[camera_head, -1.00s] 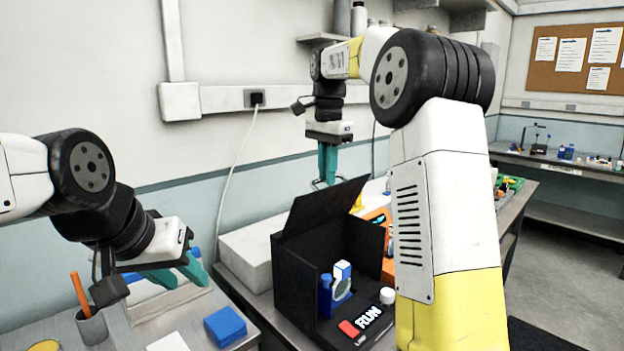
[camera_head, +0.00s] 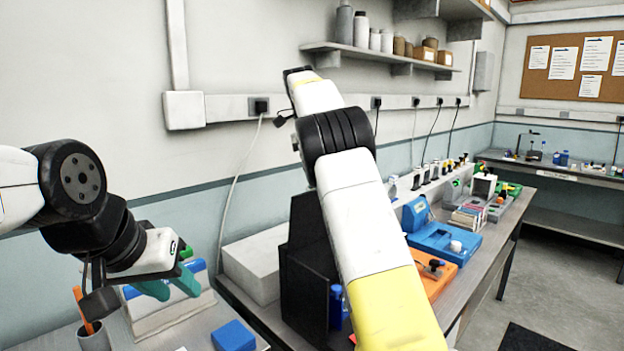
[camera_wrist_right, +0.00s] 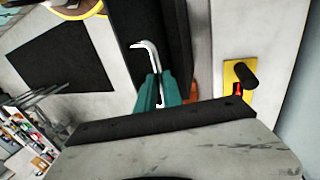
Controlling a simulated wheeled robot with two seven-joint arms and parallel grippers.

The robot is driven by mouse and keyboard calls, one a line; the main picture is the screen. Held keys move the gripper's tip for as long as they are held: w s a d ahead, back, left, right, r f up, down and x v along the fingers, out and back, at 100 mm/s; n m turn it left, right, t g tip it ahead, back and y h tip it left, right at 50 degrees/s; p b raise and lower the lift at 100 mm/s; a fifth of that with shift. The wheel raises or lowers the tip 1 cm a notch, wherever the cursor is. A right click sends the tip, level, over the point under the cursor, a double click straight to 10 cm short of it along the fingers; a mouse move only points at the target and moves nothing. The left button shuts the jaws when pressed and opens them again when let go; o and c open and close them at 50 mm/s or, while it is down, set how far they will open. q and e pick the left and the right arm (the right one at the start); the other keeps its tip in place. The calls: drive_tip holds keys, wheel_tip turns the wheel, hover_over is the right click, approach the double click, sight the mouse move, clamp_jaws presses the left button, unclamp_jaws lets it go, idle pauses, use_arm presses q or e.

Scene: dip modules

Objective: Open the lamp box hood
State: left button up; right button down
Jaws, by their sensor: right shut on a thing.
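The black lamp box (camera_head: 306,295) stands on the bench in the middle of the head view, partly covered by my right arm. Its hood (camera_head: 303,222) shows as a dark panel at the top, raised; its exact angle is hard to tell. In the right wrist view, my right gripper (camera_wrist_right: 160,88) has its teal fingers closed on a bent silver handle (camera_wrist_right: 149,46) next to a black panel (camera_wrist_right: 178,40). In the head view that gripper is hidden behind its own arm. My left gripper (camera_head: 172,288) is at the left with its fingers apart, empty, away from the box.
A white block (camera_head: 256,265) stands left of the box. A blue block (camera_head: 233,336) and a cup with an orange stick (camera_head: 92,333) are on the left table. An orange device (camera_head: 434,278) and a blue case (camera_head: 445,242) are on the right. A shelf hangs above.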

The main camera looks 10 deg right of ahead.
drive_tip(key=shift+a+f, duration=0.15)
drive_tip(key=shift+f, duration=0.05)
drive_tip(key=c, duration=1.5)
unclamp_jaws()
drive_tip(key=shift+r, duration=0.1)
drive_tip(key=shift+r, duration=0.1)
